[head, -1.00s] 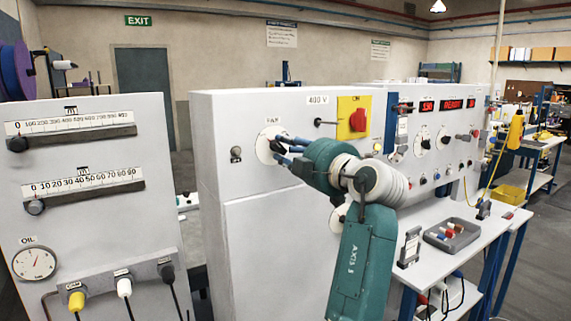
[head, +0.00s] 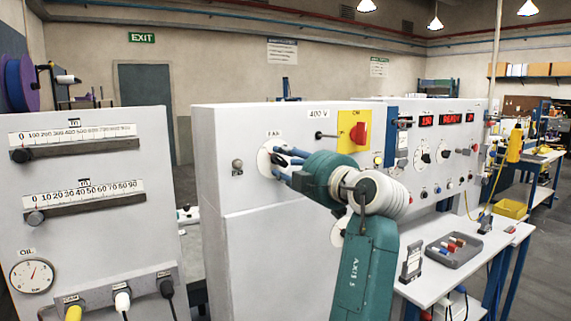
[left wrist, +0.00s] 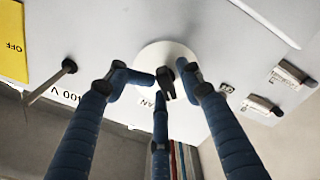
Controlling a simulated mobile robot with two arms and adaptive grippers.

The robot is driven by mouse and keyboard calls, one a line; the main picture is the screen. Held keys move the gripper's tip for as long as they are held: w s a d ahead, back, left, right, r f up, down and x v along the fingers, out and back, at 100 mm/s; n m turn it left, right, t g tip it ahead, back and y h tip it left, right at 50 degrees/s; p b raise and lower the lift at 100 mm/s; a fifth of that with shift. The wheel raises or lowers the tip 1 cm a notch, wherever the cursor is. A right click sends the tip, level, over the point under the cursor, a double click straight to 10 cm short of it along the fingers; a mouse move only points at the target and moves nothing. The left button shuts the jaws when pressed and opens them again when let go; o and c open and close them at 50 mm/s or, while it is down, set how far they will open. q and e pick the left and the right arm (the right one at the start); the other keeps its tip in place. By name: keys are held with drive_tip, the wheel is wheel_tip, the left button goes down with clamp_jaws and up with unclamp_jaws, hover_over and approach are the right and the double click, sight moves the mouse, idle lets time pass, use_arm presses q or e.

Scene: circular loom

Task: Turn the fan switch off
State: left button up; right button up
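The fan switch (left wrist: 168,85) is a dark knob on a round white plate below the label "FAN" on the tall grey cabinet. The plate (head: 264,158) shows in the head view, with the knob mostly hidden behind blue fingers. My left gripper (head: 278,160) is at the plate with its fingers around the knob. In the left wrist view, the fingertips of my left gripper (left wrist: 168,80) lie close on both sides of the knob, and one finger comes from below. I cannot tell whether they press on it. My right gripper is in neither view.
A red rotary switch (head: 360,133) on a yellow plate and a small dark lever (head: 320,135) sit right of the fan switch. A small round button (head: 237,166) is to its left. A grey tray (head: 455,250) stands on the bench at right.

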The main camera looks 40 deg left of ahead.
use_arm(q)
drive_tip(key=shift+s+a, duration=0.3)
drive_tip(key=shift+s, duration=0.2)
drive_tip(key=shift+w+d, duration=0.1)
drive_tip(key=shift+d, duration=0.3)
drive_tip(key=b+v, duration=0.2)
drive_tip(key=v, duration=0.4)
drive_tip(key=shift+r+b, duration=0.15)
drive_tip(key=shift+b, duration=0.15)
drive_tip(key=shift+d, duration=0.15)
